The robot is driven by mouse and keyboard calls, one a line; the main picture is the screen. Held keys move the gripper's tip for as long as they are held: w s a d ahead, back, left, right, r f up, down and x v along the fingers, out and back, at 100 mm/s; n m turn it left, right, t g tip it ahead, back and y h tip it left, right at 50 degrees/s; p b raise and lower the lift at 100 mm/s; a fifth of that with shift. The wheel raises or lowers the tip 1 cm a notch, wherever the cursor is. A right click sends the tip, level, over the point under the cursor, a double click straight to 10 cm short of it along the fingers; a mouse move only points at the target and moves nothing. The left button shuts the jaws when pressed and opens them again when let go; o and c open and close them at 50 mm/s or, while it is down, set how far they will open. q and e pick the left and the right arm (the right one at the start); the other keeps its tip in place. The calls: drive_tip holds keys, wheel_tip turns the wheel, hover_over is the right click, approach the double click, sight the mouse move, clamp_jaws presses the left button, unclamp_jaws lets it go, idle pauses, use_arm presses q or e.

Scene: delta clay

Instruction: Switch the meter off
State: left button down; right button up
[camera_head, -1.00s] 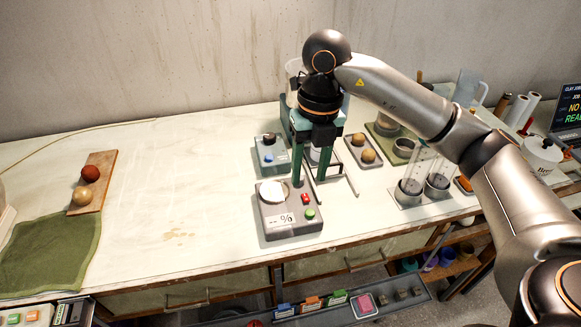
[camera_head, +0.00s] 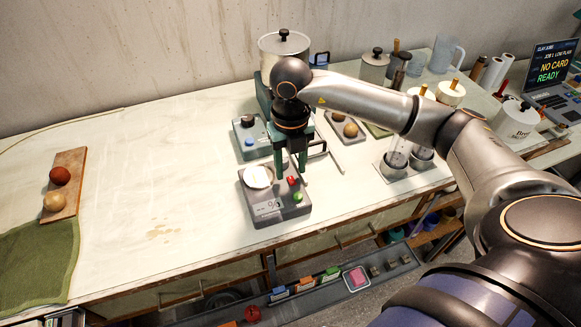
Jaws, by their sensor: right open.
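The meter (camera_head: 247,206) is a grey box near the table's front edge. It has a round white pan (camera_head: 258,176), a small display showing a "%" sign, a red button (camera_head: 292,181) and a green button (camera_head: 298,197). My right gripper (camera_head: 292,178) points down at the back right of the meter, its green fingers apart and empty. The red button shows between or just in front of the fingertips; I cannot tell whether they touch the meter. My left gripper is out of view.
Behind the meter stand a grey-blue device with a blue knob (camera_head: 248,142) and a large lidded pot (camera_head: 284,47). A tray with balls (camera_head: 344,131) and glass cylinders (camera_head: 397,157) lie right. The table left of the meter is clear up to the wooden board (camera_head: 68,187).

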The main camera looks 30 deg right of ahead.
drive_tip(key=shift+f, duration=0.8)
drive_tip(key=shift+c, duration=0.4)
clamp_jaws()
